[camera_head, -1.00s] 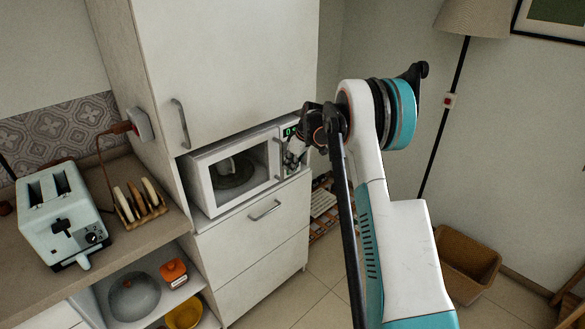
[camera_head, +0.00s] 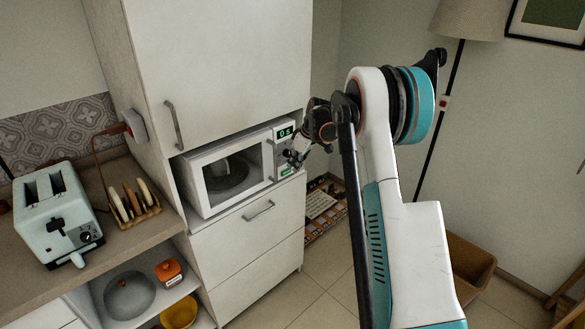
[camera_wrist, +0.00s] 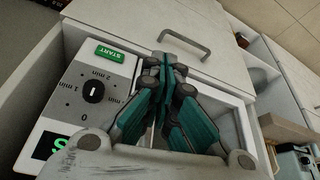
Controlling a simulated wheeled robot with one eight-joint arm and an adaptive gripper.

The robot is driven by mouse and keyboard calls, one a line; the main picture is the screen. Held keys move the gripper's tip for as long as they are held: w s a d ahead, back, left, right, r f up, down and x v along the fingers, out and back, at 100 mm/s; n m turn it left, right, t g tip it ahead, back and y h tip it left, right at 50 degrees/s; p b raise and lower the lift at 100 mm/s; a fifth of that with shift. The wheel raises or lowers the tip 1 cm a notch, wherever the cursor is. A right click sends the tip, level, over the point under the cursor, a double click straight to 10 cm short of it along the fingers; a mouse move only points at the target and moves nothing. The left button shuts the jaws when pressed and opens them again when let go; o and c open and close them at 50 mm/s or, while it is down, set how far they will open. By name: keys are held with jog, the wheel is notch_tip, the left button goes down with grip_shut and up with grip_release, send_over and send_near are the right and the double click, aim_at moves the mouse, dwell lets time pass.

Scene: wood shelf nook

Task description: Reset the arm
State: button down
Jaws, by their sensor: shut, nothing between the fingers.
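My arm rises from the bottom right of the head view, and its wrist end points left toward the microwave. My gripper (camera_head: 291,158) is at the right side of the microwave (camera_head: 193,190), in front of its control panel. In the wrist view my gripper (camera_wrist: 163,68) is shut and empty, its teal fingers pressed together. The panel there shows a dial (camera_wrist: 95,92), a green START button (camera_wrist: 110,53) and part of a green display (camera_wrist: 50,146). Whether the fingertips touch the microwave cannot be told. The microwave door looks closed.
The microwave sits in a tall white cabinet (camera_head: 225,60) above drawers (camera_head: 262,240). A toaster (camera_head: 55,215) and a toast rack (camera_head: 133,205) stand on the counter at left. A lamp (camera_head: 470,18) and a brown bin (camera_head: 468,268) are at right. Floor (camera_head: 318,285) shows between.

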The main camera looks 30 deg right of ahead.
jog(key=p+v, duration=0.1)
jog(key=v, duration=0.5)
jog(key=shift+s+r, duration=0.3)
jog(key=s+a+r+m+h+p, duration=0.1)
jog(key=s+a+r, duration=0.7)
jog(key=s+a, duration=0.25)
jog(key=s+a+r+m+p, duration=0.1)
jog(key=s+a+r, duration=0.8)
jog(key=s, duration=0.2)
jog(key=s+a+f+m+t+b, duration=0.1)
jog(key=s+f, duration=0.1)
jog(key=s, duration=0.4)
jog(key=s+a+f+m+t+b, duration=0.1)
jog(key=s+f, duration=0.2)
jog(key=s, duration=0.4)
jog(key=s+a+f+m+t+h+b, duration=0.1)
jog(key=s+a+f, duration=0.1)
jog(key=s, duration=0.4)
jog(key=shift+s+f+m+t, duration=0.3)
jog(key=shift+s+f+m, duration=0.1)
jog(key=shift+f, duration=0.35)
